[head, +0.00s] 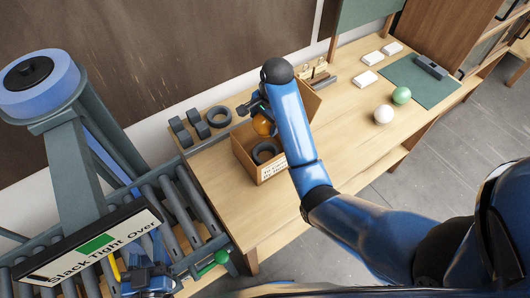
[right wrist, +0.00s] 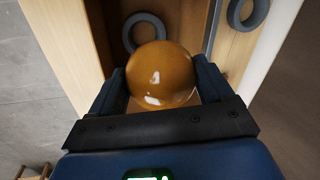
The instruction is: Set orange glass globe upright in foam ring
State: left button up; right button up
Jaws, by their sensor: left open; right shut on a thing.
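The orange glass globe (head: 263,125) is between the fingers of my right gripper (head: 256,108), which is shut on it. In the right wrist view the globe (right wrist: 160,75) fills the space between both fingers. It is over an open wooden box (head: 243,158). A dark foam ring (head: 265,151) lies in the box; it also shows in the right wrist view (right wrist: 131,37), beyond the globe and apart from it. A second dark ring (head: 211,119) lies on the bench outside the box. My left gripper (head: 148,280) is open and empty by the roller conveyor.
Dark blocks (head: 181,131) stand on the bench left of the box. A white globe (head: 383,114) and a green globe (head: 401,95) sit to the right, near a green mat (head: 420,82) and white boxes (head: 365,78). The box has a raised flap behind my right arm.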

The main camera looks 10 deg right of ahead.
jog(key=f, duration=0.4)
jog(key=f+p, duration=0.1)
jog(key=f, duration=0.4)
jog(key=f+p, duration=0.1)
jog(key=f, duration=0.3)
jog(key=shift+s+d+f, duration=0.1)
jog(key=shift+d+f, duration=0.15)
jog(key=shift+f, duration=0.25)
jog(key=shift+f, duration=0.25)
jog(key=o, duration=0.8)
